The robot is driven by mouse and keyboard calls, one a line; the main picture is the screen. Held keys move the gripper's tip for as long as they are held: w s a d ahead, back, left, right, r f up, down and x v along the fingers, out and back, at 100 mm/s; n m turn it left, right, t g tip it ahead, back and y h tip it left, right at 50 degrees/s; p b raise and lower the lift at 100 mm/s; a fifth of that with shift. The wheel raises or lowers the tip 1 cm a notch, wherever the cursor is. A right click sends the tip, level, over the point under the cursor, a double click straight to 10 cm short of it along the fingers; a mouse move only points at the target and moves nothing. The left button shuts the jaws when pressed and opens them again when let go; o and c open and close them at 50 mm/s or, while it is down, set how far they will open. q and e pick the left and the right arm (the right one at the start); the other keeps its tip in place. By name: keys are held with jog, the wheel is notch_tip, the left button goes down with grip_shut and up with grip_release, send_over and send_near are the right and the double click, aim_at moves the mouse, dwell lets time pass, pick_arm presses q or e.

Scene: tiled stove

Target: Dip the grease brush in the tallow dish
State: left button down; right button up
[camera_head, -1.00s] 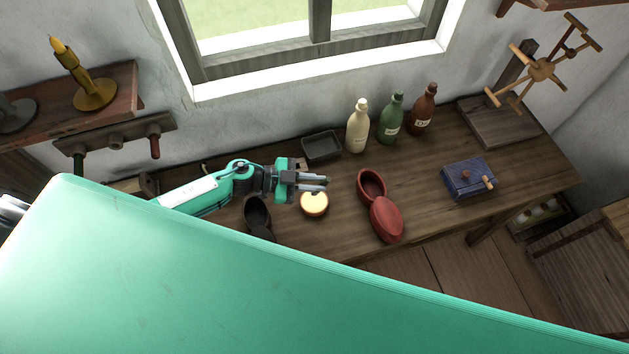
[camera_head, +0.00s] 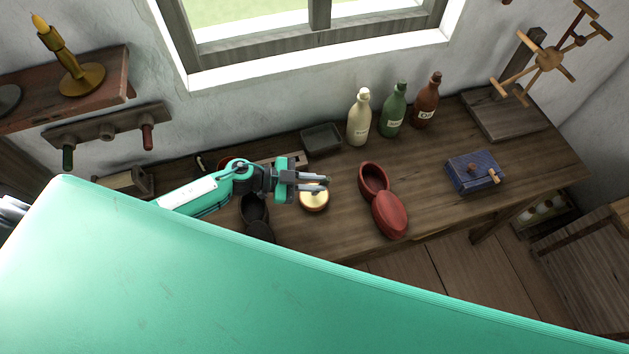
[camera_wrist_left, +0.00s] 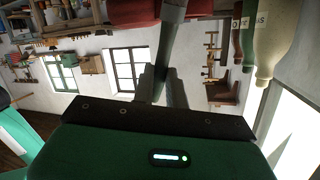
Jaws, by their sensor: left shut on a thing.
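The tallow dish (camera_head: 314,205) is a small round dish with pale yellow contents, on the wooden bench in the head view. My left gripper (camera_head: 326,182) is over the dish's far edge and hides part of it. My right gripper is not in view.
An open red oval box (camera_head: 390,215) lies right of the dish, and a dark container (camera_head: 254,208) stands left. A dark tray (camera_head: 321,139) and several bottles (camera_head: 359,120) stand behind. A blue box (camera_head: 474,172) is farther right, with bare bench between.

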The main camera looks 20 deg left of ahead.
pick_arm(q)
jog(key=shift+f, duration=0.4)
dwell(0.4)
dwell(1.0)
jog(key=shift+s+f, duration=0.2)
jog(key=shift+f, duration=0.1)
dwell(1.3)
notch_tip(320, 180, up, 2)
jog(key=p, duration=0.2)
jog(key=shift+w+r+p, duration=0.15)
jog(key=shift+r+p, duration=0.05)
jog(key=shift+p, duration=0.2)
notch_tip(320, 180, up, 5)
jog(key=p, duration=0.4)
jog(key=shift+p, duration=0.35)
